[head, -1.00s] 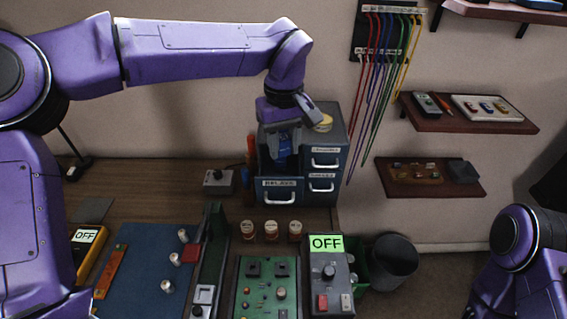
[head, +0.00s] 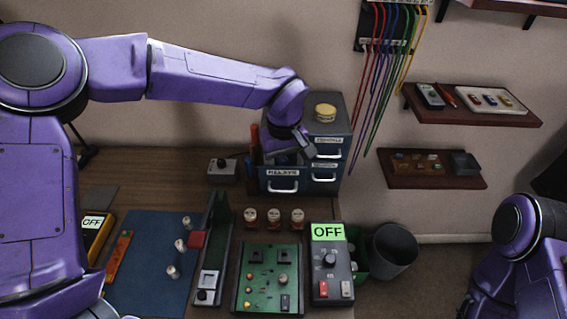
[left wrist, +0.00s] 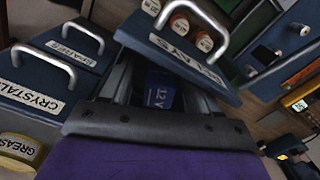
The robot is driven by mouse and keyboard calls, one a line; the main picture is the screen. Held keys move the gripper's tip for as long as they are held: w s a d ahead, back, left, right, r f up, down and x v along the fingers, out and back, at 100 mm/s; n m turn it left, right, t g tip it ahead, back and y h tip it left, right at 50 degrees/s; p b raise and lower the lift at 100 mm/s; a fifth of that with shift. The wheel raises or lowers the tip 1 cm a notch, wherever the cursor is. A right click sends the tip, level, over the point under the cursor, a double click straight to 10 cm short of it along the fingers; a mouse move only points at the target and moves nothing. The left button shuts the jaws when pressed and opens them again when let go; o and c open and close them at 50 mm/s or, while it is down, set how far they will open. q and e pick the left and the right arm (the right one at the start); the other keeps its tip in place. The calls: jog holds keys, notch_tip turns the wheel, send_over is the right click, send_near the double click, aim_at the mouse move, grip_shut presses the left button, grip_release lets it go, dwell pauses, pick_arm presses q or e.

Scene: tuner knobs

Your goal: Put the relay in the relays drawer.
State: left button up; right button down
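The relay (left wrist: 160,92) is a blue block marked "12 V" in the left wrist view. It sits between the two grey fingers of my left gripper (left wrist: 162,88), which look shut on it. The relays drawer (left wrist: 172,62), labelled RELAYS, is pulled open, with the fingers and relay down inside it. In the head view my left gripper (head: 287,160) reaches down behind the front of the relays drawer (head: 283,184), and the relay is mostly hidden there. My right gripper is out of view; only part of the right arm shows at the right edge.
The drawer cabinet (head: 335,135) carries a yellow-lidded grease tin (head: 325,112); its other drawers look shut. A grey box (head: 222,170) stands left of it. Several small jars (head: 273,216), a green circuit board (head: 270,275) and a meter reading OFF (head: 329,262) are in front.

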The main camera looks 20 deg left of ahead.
aim_at(284, 161)
pick_arm(q)
notch_tip(284, 161, up, 12)
jog(key=shift+r, duration=0.2)
dwell(0.4)
dwell(1.0)
